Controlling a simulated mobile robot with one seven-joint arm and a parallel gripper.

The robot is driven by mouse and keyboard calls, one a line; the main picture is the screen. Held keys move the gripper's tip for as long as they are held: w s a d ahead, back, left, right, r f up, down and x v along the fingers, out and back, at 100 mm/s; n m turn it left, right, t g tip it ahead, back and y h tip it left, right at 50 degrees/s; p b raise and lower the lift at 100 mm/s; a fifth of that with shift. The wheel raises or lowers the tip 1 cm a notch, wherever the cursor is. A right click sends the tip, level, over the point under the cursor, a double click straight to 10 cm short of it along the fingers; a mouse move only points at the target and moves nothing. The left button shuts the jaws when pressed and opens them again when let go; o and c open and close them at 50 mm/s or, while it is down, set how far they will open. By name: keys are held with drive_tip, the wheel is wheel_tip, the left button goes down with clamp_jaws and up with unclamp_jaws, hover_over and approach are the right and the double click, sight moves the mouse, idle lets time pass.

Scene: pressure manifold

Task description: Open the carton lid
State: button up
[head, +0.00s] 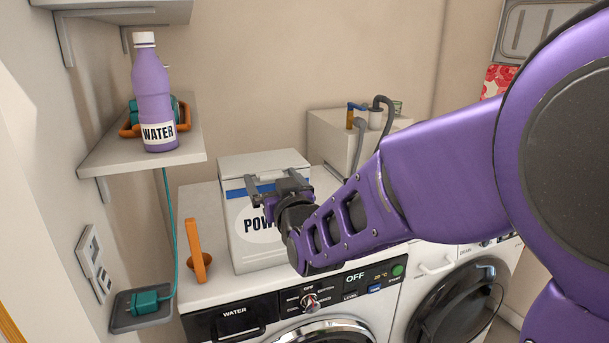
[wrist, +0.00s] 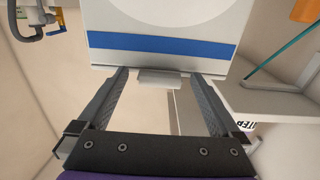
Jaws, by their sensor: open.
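The carton (head: 240,245) is a white box with a partly hidden "POW" label and a blue stripe, standing on the left washing machine. Its white lid (head: 262,163) lies flat on top and looks closed. My gripper (head: 278,182) is at the upper front of the carton, by the lid's front edge, covering part of the stripe and label. In the wrist view the carton's blue stripe (wrist: 160,45) runs across the top. A small pale tab (wrist: 160,79) sticks out from the edge between my two open fingers, apart from both. Nothing is held.
An orange scoop (head: 197,255) stands left of the carton. A purple water bottle (head: 153,95) stands on a wall shelf (head: 120,158) at upper left. A pale box with taps and hoses (head: 335,138) is behind right. The washer's control panel (head: 300,300) lies below the arm.

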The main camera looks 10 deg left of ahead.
drive_tip(key=shift+c, duration=0.3)
clamp_jaws()
idle(0.3)
